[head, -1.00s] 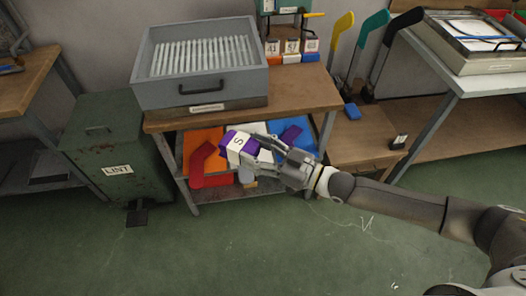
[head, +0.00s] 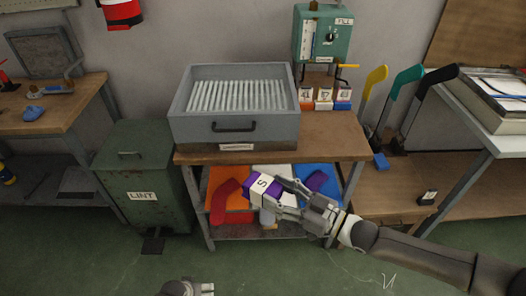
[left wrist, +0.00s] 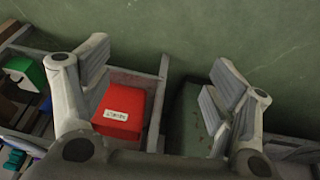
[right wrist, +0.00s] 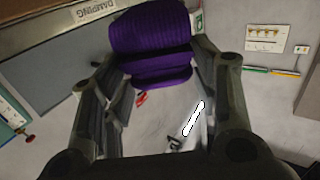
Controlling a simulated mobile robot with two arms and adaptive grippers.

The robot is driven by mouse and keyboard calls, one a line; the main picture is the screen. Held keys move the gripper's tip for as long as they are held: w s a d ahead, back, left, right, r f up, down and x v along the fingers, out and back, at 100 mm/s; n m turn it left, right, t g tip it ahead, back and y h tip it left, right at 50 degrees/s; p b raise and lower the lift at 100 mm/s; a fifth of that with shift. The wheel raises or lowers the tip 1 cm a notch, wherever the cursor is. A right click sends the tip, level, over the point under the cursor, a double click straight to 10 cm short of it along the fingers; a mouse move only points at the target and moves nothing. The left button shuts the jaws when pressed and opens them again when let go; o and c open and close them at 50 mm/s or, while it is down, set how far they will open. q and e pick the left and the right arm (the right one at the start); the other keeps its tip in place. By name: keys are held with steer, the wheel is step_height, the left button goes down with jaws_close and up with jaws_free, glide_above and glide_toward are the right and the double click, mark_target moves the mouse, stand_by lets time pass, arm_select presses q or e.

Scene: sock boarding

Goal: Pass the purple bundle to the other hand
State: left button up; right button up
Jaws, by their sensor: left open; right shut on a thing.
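The purple bundle (head: 262,187) has a white band marked S. My right gripper (head: 284,193) is shut on it and holds it in the air in front of the low shelf. In the right wrist view the ribbed purple bundle (right wrist: 152,42) sits between the fingers of the right gripper (right wrist: 150,78). My left gripper (head: 192,288) shows only in part at the bottom edge of the head view, well below the bundle and apart from it. In the left wrist view the left gripper (left wrist: 160,68) has its fingers wide apart with nothing between them.
A workbench (head: 335,146) carries a grey tray box (head: 185,128). Its low shelf holds coloured mats with a red sock (head: 222,202) and a purple one. A green lint bin (head: 140,172) stands left of it. The green floor in front is clear.

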arm_select(q)
steer(key=w+d+r+n+t+h, duration=0.1)
steer(key=w+d+r, duration=0.2)
steer(key=w+r, duration=0.95)
steer(key=w+d+r+t+h, duration=0.1)
steer(key=w+d+r, duration=0.2)
steer(key=w+r, duration=0.95)
step_height(320, 180, up, 26)
steer(key=m+g, duration=0.4)
steer(key=m, duration=1)
glide_above(263, 184)
steer(key=w+a, duration=0.3)
steer(key=w, duration=0.2)
steer(key=shift+s+f, duration=0.1)
steer(key=s+d+r+m+g+y, duration=0.25)
steer(key=s+m, duration=0.25)
steer(key=m, duration=0.7)
steer(key=shift+t, duration=0.35)
step_height(263, 184, down, 11)
steer(key=shift+w+d+f, duration=0.15)
steer(key=shift+f, duration=0.05)
steer(key=shift+c, duration=0.5)
